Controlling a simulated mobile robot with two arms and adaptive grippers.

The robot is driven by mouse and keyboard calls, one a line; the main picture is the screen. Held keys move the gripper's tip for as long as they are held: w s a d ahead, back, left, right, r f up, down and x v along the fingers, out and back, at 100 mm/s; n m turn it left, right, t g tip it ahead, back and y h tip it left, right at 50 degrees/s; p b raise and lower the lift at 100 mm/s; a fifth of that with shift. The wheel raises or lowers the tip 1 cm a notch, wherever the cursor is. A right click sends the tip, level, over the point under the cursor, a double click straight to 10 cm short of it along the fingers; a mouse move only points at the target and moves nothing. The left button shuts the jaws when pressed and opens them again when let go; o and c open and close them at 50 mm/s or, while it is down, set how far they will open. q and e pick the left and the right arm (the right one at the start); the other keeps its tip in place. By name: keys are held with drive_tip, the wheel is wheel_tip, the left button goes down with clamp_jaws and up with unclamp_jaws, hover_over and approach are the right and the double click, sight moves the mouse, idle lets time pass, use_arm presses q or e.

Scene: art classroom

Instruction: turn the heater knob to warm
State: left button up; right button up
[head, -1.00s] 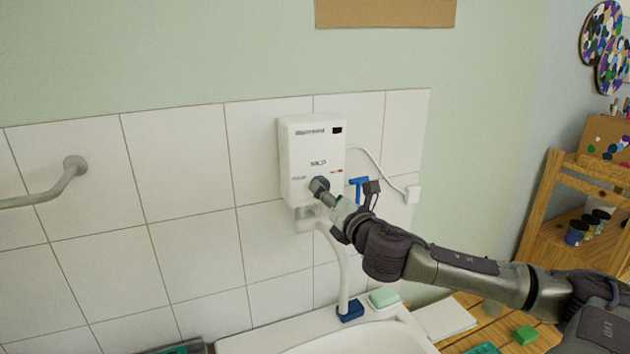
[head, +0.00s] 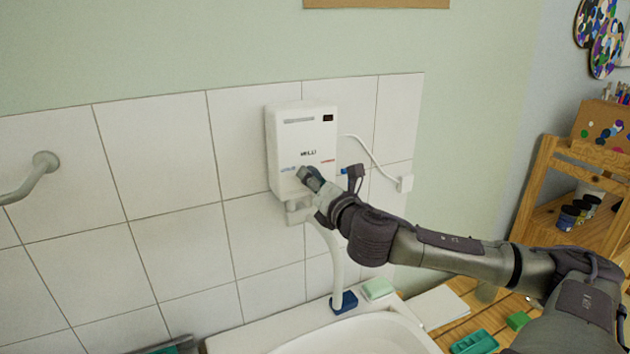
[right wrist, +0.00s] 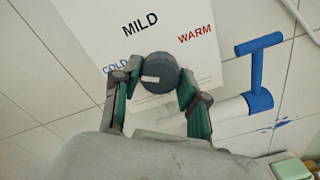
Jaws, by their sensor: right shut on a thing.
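The heater (head: 290,130) is a white box on the tiled wall, with COLD, MILD and WARM printed on its front. In the right wrist view its front panel (right wrist: 165,45) shows the round dark grey knob (right wrist: 167,74) below MILD. The knob's white mark lies on its left side, toward COLD. My right gripper (right wrist: 159,80) has its green-padded fingers on both sides of the knob and is shut on it. In the head view my right gripper (head: 311,180) is at the heater's lower front and largely hides the knob. My left gripper is not in view.
A white spout runs down from the heater to the sink (head: 245,340). A blue T-shaped handle (right wrist: 257,70) is close to the right of my gripper. A white cord runs to a wall socket (head: 404,184). A grey rail (head: 35,175) is at left, a wooden shelf (head: 540,175) at right.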

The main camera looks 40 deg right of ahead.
drive_tip(key=shift+m, duration=0.3)
drive_tip(key=shift+c, duration=0.2)
drive_tip(key=m+p, duration=0.1)
drive_tip(key=m, duration=0.2)
drive_tip(key=shift+r+m, duration=0.1)
drive_tip(key=shift+m, duration=0.2)
drive_tip(key=m+p, duration=0.1)
drive_tip(key=m, duration=0.3)
drive_tip(key=shift+d+p, duration=0.1)
drive_tip(key=shift+p, duration=0.2)
drive_tip(key=m+p, duration=0.1)
drive_tip(key=m, duration=0.3)
drive_tip(key=shift+r, duration=0.1)
drive_tip(key=m+p, duration=0.1)
drive_tip(key=m, duration=0.2)
drive_tip(key=shift+m+p, duration=0.3)
drive_tip(key=m+p, duration=0.1)
drive_tip(key=m, duration=0.2)
drive_tip(key=shift+m, duration=0.3)
drive_tip(key=shift+m+p, duration=0.9)
drive_tip(key=shift+m, duration=1.3)
